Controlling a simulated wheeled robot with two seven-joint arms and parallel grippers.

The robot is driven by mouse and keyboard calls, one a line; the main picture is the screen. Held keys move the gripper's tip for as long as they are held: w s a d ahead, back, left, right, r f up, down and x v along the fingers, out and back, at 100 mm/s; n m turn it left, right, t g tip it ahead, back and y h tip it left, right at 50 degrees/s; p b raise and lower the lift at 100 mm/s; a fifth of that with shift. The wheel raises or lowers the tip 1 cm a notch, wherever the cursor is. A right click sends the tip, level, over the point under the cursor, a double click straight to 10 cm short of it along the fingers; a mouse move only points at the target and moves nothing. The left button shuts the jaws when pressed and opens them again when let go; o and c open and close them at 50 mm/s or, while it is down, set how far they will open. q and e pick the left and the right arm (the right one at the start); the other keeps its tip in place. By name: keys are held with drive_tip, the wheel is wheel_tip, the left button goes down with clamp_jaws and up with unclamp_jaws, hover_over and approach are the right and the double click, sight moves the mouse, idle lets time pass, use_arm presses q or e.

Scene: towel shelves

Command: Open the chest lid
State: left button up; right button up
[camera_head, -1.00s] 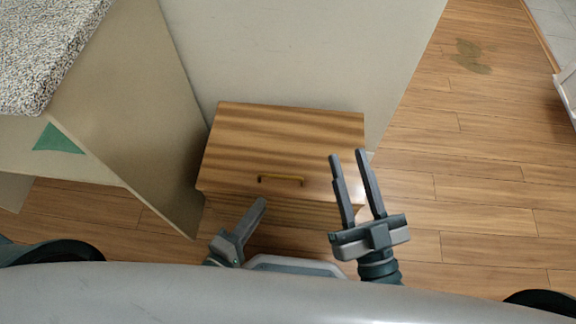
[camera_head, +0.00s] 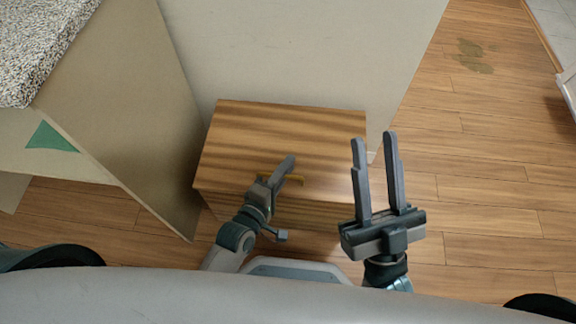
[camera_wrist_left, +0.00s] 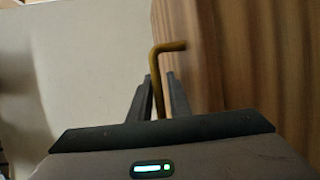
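The chest (camera_head: 285,135) is a striped wooden box with its lid shut, standing on the floor against a pale panel. A brass handle (camera_head: 296,181) is on the lid near its front edge. My left gripper (camera_head: 286,166) is at the handle and partly covers it in the head view. In the left wrist view the handle (camera_wrist_left: 165,48) rises between the two fingers (camera_wrist_left: 161,82), which stand apart; I cannot tell whether they touch it. My right gripper (camera_head: 375,137) is open and empty, over the chest's right edge.
A tall board (camera_head: 125,110) under a speckled countertop (camera_head: 40,45) stands close on the left of the chest. The pale panel (camera_head: 300,50) is right behind it.

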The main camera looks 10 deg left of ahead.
use_arm(q)
drive_tip(key=shift+w+d, duration=0.2)
drive_tip(key=shift+w, duration=0.2)
use_arm(e)
drive_tip(key=shift+d+r, duration=0.15)
drive_tip(key=shift+r, duration=0.15)
use_arm(q)
clamp_jaws()
use_arm(e)
drive_tip(key=shift+f, duration=0.15)
